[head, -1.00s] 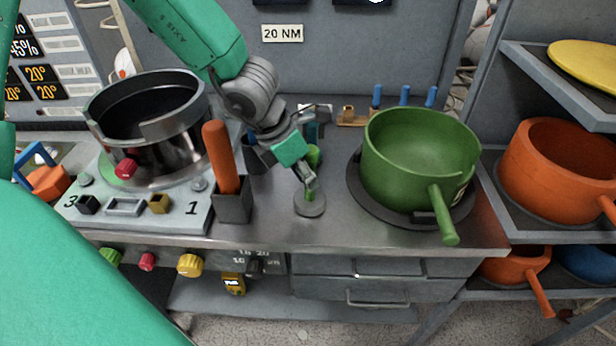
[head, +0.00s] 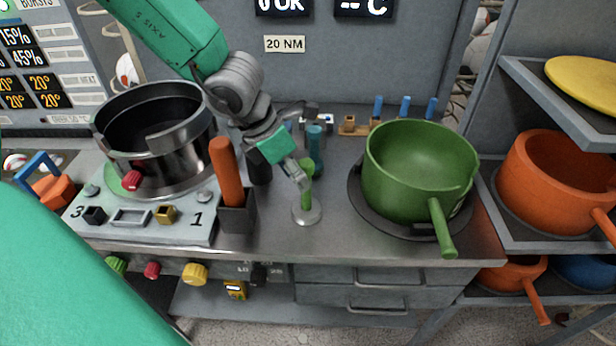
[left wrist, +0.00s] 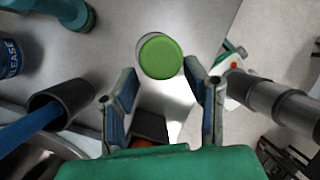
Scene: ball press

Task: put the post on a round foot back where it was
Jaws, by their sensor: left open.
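The green post on a round grey foot (head: 306,198) stands upright on the steel worktop, left of the green pot. My left gripper (head: 302,180) is open close beside the post's upper part, on its left in the head view. In the left wrist view the post's round green top (left wrist: 160,56) shows from above, in line with the gap between the open fingers (left wrist: 160,78). Nothing is held between them. My right gripper is not in view.
The green pot (head: 420,165) sits on a dark round plate to the right. A grey holder with an orange handle (head: 227,172) stands to the left, near the steel pot (head: 160,120). A teal bottle-like object (head: 315,150) stands behind the post.

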